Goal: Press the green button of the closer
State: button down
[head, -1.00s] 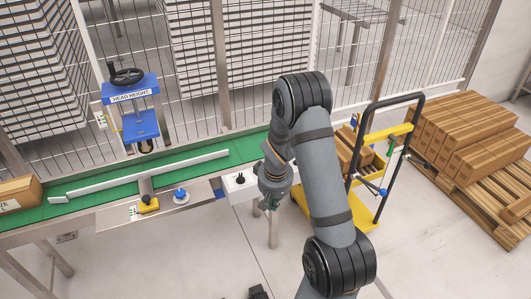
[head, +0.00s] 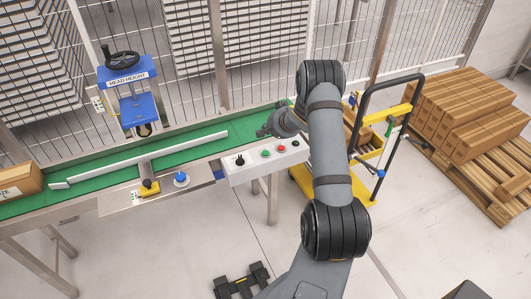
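The green button (head: 266,153) sits on a white control box (head: 262,169) at the right end of the conveyor's front edge. It is between a black knob (head: 240,160) on its left and a red button (head: 281,149) on its right. My gripper (head: 263,132) is just behind the box, over the green belt, and points left. It is apart from the green button in the picture; its height above the belt is unclear. The fingers are small and dark, so their opening cannot be told. The blue machine marked HEAD HEIGHT (head: 128,84) stands over the belt.
A white rail (head: 180,150) runs along the green belt (head: 210,146). A carton (head: 18,178) lies at the left end. A blue knob (head: 181,179) and a yellow part (head: 150,188) are at the front edge. A yellow trolley (head: 303,183) stands right; mesh fencing is behind.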

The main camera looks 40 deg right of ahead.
jog(key=shift+f, duration=0.15)
jog(key=b, duration=0.7)
send_over(267, 153)
notch_tip(267, 153, down, 6)
jog(key=shift+f, duration=0.2)
jog(key=shift+f+b, duration=0.65)
jog(key=shift+f, duration=0.4)
jog(key=shift+s+f, duration=0.1)
jog(key=shift+f, duration=0.05)
jog(key=shift+f, duration=0.3)
